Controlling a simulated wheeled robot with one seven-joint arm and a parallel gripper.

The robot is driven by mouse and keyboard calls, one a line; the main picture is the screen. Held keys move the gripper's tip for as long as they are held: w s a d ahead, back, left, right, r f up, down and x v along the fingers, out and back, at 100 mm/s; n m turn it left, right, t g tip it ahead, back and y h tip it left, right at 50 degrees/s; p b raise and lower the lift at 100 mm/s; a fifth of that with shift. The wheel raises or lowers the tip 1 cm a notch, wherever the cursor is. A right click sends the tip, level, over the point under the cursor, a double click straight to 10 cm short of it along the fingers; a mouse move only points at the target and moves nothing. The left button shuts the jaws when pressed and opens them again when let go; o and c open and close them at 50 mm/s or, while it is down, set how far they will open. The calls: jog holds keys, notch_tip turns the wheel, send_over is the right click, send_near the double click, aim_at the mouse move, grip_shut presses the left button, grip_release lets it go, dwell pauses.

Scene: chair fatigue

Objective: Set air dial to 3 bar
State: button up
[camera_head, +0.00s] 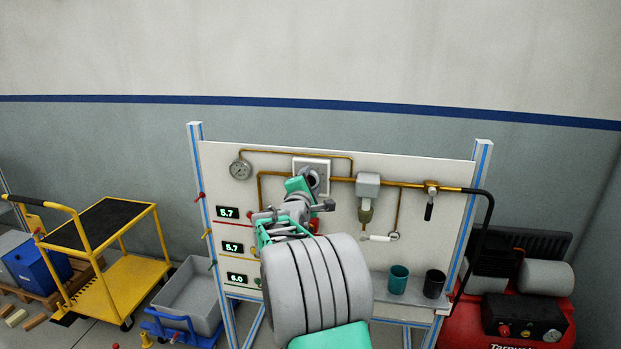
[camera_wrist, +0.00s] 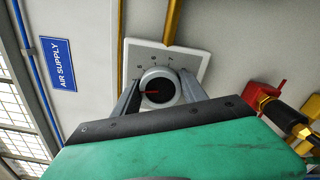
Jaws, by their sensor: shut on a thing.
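The air dial (camera_wrist: 157,88) is a grey round knob with a dark face and a red pointer mark, set on a white square plate (camera_wrist: 196,62) with small printed marks. In the wrist view my gripper (camera_wrist: 158,98) has one finger on each side of the knob and is shut on it. In the head view the dial plate (camera_head: 326,165) is partly hidden behind my gripper (camera_head: 312,180). A blue AIR SUPPLY sign (camera_wrist: 58,64) is left of the plate.
The white panel (camera_head: 280,205) carries a round gauge (camera_head: 240,169), brass pipes, a filter unit (camera_head: 367,187) and displays reading 5.7, 5.7 and 6.0. Two cups (camera_head: 398,279) stand on the shelf at right. A red compressor (camera_head: 510,310) and yellow cart (camera_head: 120,270) flank the panel.

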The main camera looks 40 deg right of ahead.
jog(key=shift+n+p, duration=0.9)
jog(key=shift+n, duration=1.3)
jog(key=o, duration=1.4)
jog(key=b+v, duration=0.2)
jog(key=v, duration=0.6)
